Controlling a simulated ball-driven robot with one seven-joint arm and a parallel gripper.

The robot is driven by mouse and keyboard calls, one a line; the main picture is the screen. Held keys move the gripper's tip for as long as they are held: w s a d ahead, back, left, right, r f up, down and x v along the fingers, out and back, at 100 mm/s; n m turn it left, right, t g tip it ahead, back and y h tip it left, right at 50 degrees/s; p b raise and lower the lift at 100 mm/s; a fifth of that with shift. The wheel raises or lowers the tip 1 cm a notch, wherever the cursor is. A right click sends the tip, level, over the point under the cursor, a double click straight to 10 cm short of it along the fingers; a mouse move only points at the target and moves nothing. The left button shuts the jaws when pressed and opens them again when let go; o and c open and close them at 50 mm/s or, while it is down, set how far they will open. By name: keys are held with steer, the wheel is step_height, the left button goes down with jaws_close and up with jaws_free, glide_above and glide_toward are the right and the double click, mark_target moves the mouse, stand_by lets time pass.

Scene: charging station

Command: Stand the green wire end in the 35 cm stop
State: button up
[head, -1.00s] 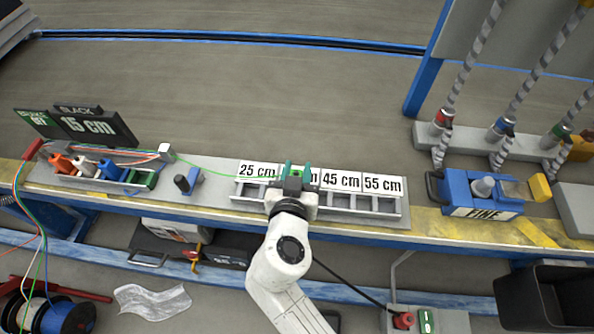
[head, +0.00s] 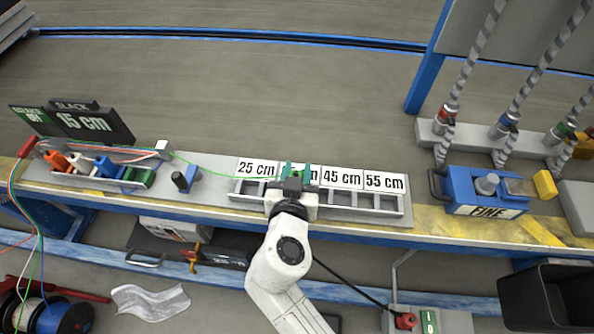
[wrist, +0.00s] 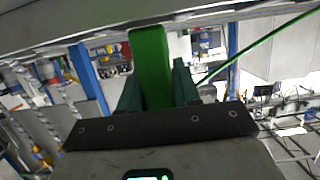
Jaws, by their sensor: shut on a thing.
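My gripper (head: 294,172) is over the rack of stops (head: 360,211), in front of the 35 cm label, which it mostly covers. In the wrist view its jaws (wrist: 155,85) are shut on a green block-like wire end (wrist: 150,62). The green wire (head: 225,168) runs left from my gripper to a white post (head: 162,147); it also shows in the wrist view (wrist: 245,52). The labels 25 cm (head: 256,169), 45 cm (head: 342,177) and 55 cm (head: 384,183) are readable. Whether the wire end touches the stop is hidden by my gripper.
A holder at left carries orange (head: 55,161), white (head: 80,164), blue (head: 106,166) and green (head: 138,177) pieces. A small blue clamp (head: 186,179) stands left of the rack. A blue device marked FINE (head: 480,190) stands to the right. A sign (head: 87,122) reads 15 cm.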

steer(key=shift+f+b, duration=1.35)
steer(key=shift+b, duration=0.05)
steer(key=o, duration=1.1)
steer(key=p+v, duration=0.2)
steer(key=v, duration=0.8)
steer(key=shift+s+r, duration=0.2)
steer(key=shift+s, duration=0.15)
